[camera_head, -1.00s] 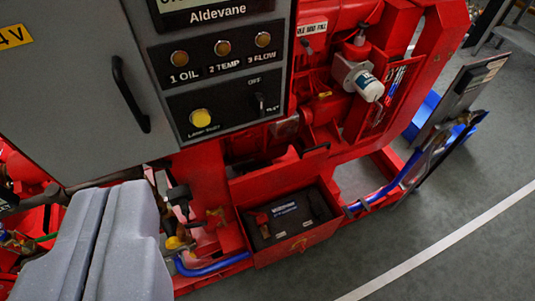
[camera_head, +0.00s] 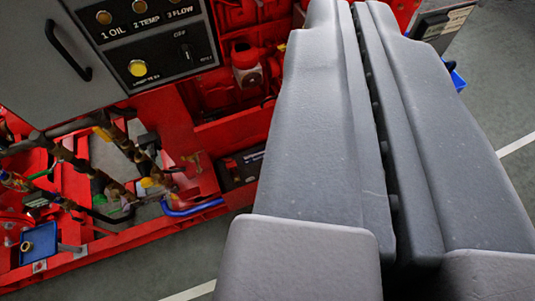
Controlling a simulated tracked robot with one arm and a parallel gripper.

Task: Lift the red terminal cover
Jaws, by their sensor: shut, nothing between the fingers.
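My gripper (camera_head: 356,8) fills the right half of the view, its two long grey fingers shut together with nothing between them. The tips reach the top edge of the picture. A black battery (camera_head: 241,168) with a white label sits in a red tray left of my fingers, low on the red frame. A small red piece (camera_head: 230,167) at the battery's left end looks like the terminal cover, but it is too small to be sure. My fingers hide the right part of the battery and tray.
A grey control panel (camera_head: 150,45) with round lamps, a yellow button and a black handle (camera_head: 67,50) stands upper left. Pipes and valves (camera_head: 95,165) and a blue hose (camera_head: 193,208) run below it. A small blue box (camera_head: 38,243) is lower left.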

